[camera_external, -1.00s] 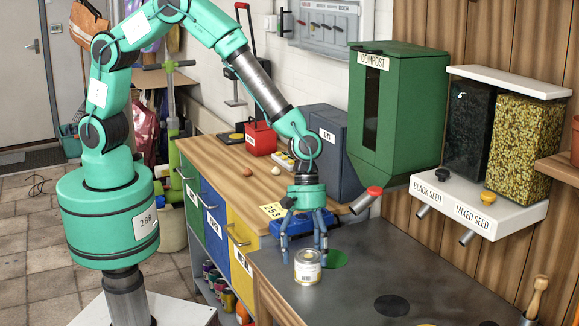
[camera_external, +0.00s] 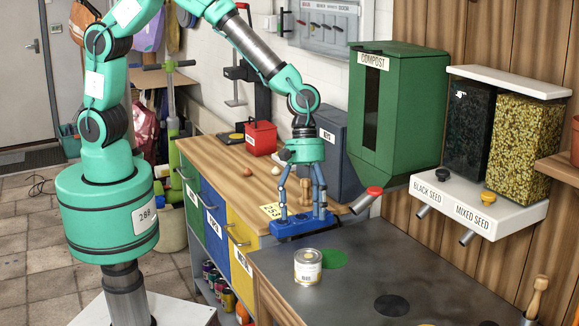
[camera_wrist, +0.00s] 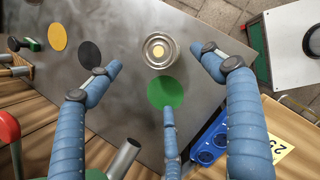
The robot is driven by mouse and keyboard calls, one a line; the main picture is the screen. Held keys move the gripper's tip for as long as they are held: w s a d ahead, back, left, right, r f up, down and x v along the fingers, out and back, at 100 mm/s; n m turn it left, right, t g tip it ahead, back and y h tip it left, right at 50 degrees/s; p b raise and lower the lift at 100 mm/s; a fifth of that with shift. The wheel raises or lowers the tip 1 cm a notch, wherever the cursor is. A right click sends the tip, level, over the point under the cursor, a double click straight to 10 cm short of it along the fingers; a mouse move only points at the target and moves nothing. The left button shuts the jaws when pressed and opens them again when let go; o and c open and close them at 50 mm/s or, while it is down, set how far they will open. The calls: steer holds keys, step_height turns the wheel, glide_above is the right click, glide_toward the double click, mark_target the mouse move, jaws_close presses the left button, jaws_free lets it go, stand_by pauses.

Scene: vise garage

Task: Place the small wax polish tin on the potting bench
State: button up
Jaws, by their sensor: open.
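The wax polish tin (camera_external: 308,267) is a small silver can with a pale label. It stands upright on the grey metal-topped potting bench (camera_external: 350,298), just in front of a green disc (camera_external: 333,259). My gripper (camera_external: 306,216) is open and empty, raised above and behind the tin. In the wrist view the tin (camera_wrist: 159,50) shows from above on the grey top, ahead of and between my spread blue fingers (camera_wrist: 160,80). No finger touches it.
A black disc (camera_external: 391,306) marks the metal top. Its middle is otherwise clear.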

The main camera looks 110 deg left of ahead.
stand_by(0.6)
steer(key=s+a+r+m+t+y, duration=0.1)
steer(key=s+a+r+m, duration=0.1)
steer(key=s+r+m, duration=0.6)
steer(key=s+a+r+m+t+y, duration=0.1)
steer(key=s+a+r+m, duration=0.15)
steer(key=s+r, duration=1)
steer(key=s+a+r+m, duration=0.2)
steer(key=s+m, duration=0.2)
steer(key=s, duration=0.2)
steer(key=s+a+r+m+t+y, duration=0.1)
steer(key=s+r+m, duration=0.2)
steer(key=s, duration=0.4)
steer(key=s+a+r+m+y, duration=0.1)
steer(key=s+a+r+m, duration=0.1)
steer(key=s+m, duration=0.3)
steer(key=shift+s+a+r+t, duration=0.4)
steer(key=shift+s+r, duration=0.15)
steer(key=shift+s, duration=0.7)
steer(key=shift+f, duration=0.25)
